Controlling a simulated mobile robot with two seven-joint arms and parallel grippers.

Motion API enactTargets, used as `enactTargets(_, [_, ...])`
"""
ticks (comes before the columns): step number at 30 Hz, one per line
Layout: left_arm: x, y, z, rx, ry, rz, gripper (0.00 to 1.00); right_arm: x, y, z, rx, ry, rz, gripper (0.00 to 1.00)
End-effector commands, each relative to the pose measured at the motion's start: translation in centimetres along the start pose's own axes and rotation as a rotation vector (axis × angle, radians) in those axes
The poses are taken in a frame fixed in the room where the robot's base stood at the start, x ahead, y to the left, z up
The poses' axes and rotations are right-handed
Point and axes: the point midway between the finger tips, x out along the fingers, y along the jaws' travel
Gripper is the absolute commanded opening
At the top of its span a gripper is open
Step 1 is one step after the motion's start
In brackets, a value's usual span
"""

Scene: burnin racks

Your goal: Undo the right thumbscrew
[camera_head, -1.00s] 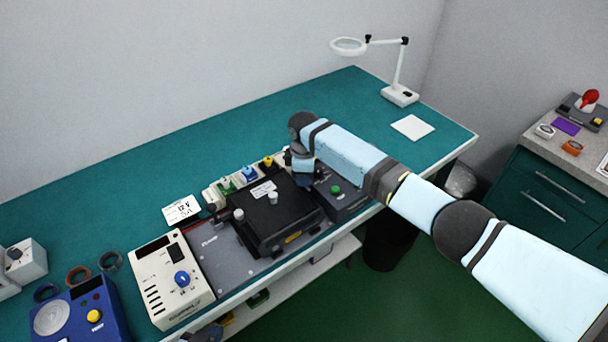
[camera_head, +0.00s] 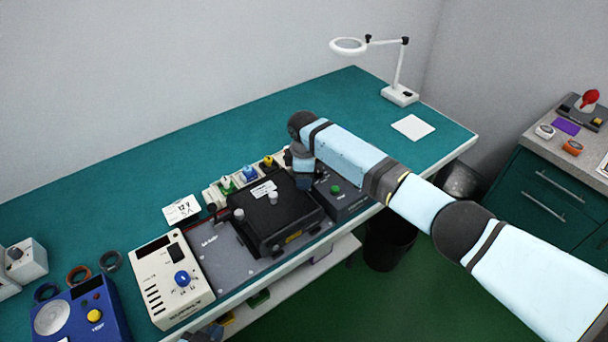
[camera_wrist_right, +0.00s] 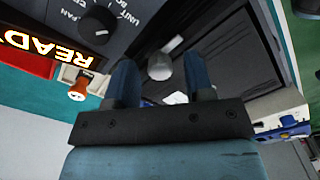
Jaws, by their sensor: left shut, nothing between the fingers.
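The black unit (camera_head: 262,226) sits on the grey plate of the bench rig. A pale left thumbscrew (camera_head: 239,214) stands at its left end and a pale knob (camera_head: 272,198) on its top. My right gripper (camera_head: 303,180) points down at the unit's right end and hides the right thumbscrew in the head view. In the right wrist view the right gripper (camera_wrist_right: 160,70) is open, with a grey round thumbscrew (camera_wrist_right: 160,66) between its fingers in the picture; contact cannot be told.
A dark box with a green button (camera_head: 336,190) stands close right of the unit. A cream meter box (camera_head: 170,281) and blue box (camera_head: 84,318) are at left. Coloured connectors (camera_head: 248,174) line the back. The bench's right part (camera_head: 370,110) is mostly clear.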

Motion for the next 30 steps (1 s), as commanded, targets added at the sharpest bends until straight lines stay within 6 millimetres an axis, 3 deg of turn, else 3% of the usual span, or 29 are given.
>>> enactTargets(5, [0.0, 0.0, 0.0, 0.0, 0.001, 0.0, 0.0, -0.6, 0.0, 0.0, 0.0, 0.0, 0.0, 0.48])
enactTargets(8, [0.1, 0.0, 0.1, 0.0, 0.001, 0.001, 0.0, -2.0, 0.1, 0.0, 0.0, 0.001, 0.002, 0.48])
enactTargets(21, [0.7, 0.2, 1.0, -0.002, -0.001, 0.005, 0.0, -11.4, 0.1, 0.0, 0.0, 0.001, 0.003, 0.48])
enactTargets(30, [0.8, 0.2, 1.1, -0.001, 0.0, 0.005, 0.0, -13.8, 0.0, 0.0, 0.0, 0.0, 0.0, 0.48])
